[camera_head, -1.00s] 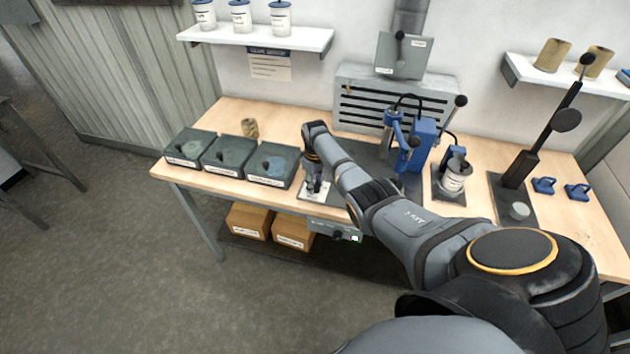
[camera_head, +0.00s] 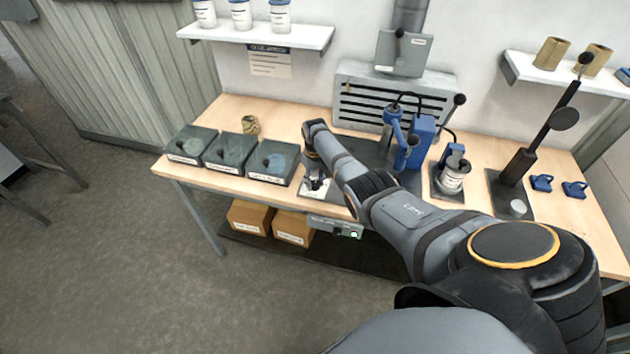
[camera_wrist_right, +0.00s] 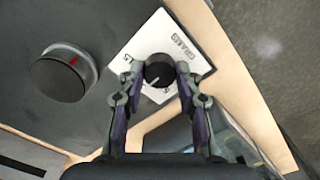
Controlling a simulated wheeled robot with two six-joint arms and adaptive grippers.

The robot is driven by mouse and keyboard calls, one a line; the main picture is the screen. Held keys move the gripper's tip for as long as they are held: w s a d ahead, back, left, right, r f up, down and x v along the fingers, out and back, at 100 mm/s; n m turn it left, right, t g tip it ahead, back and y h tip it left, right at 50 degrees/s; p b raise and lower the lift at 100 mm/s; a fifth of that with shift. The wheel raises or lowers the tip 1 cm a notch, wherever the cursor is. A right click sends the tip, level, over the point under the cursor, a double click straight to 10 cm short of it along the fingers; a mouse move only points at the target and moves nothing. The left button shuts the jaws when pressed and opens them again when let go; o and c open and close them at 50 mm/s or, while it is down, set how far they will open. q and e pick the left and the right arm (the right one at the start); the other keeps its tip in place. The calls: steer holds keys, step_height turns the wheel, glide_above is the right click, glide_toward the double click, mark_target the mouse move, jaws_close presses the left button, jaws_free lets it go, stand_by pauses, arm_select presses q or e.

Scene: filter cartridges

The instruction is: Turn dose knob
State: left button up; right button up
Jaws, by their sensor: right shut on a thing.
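The dose knob (camera_wrist_right: 159,70) is a small black round knob with a white pointer line. It sits on a white dial plate (camera_wrist_right: 194,50) marked "GRAMS", seen in the right wrist view. My right gripper (camera_wrist_right: 160,77) is shut on the knob, with one fingertip on each side of it. In the head view my right gripper (camera_head: 317,184) points down over the dial plate near the bench's front edge, and the knob is hidden there. My left gripper is not in view.
Three dark bins (camera_head: 229,153) stand left of the gripper. A larger round knob with a red mark (camera_wrist_right: 64,76) is beside the dial plate. A blue press (camera_head: 401,135) and a white canister (camera_head: 453,176) stand to the right.

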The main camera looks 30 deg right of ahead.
mark_target(315, 183)
steer(key=o, duration=1.2)
steer(key=shift+c, duration=0.2)
step_height(315, 183, up, 12)
